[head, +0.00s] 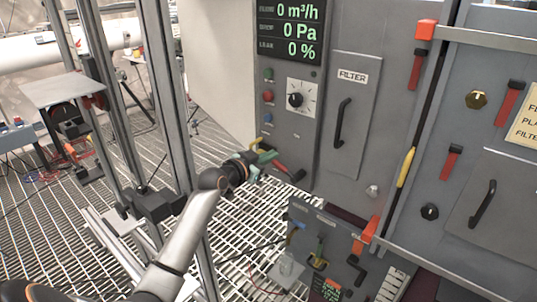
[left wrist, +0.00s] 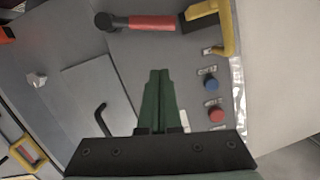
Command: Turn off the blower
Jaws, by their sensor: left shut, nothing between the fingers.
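The grey blower cabinet (head: 335,45) has a display (head: 290,32) reading 0 m³/h, 0 Pa and 0 %. Below it are a green button (head: 268,74), a red button (head: 268,96), a blue button (head: 267,118) and a dial knob (head: 296,100). A red-handled lever (head: 288,172) sits low on the cabinet; it also shows in the left wrist view (left wrist: 152,22). My left gripper (head: 266,157) is shut and empty, close to the cabinet's lower left. In the left wrist view its green fingers (left wrist: 158,90) point between the red lever and the buttons. My right gripper is out of view.
A FILTER door (head: 354,115) with a black handle is right of the dial. A yellow handle (left wrist: 228,25) stands out near the red lever. A smaller control box (head: 325,240) stands below. Metal posts (head: 165,90) rise left of my arm above grating floor.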

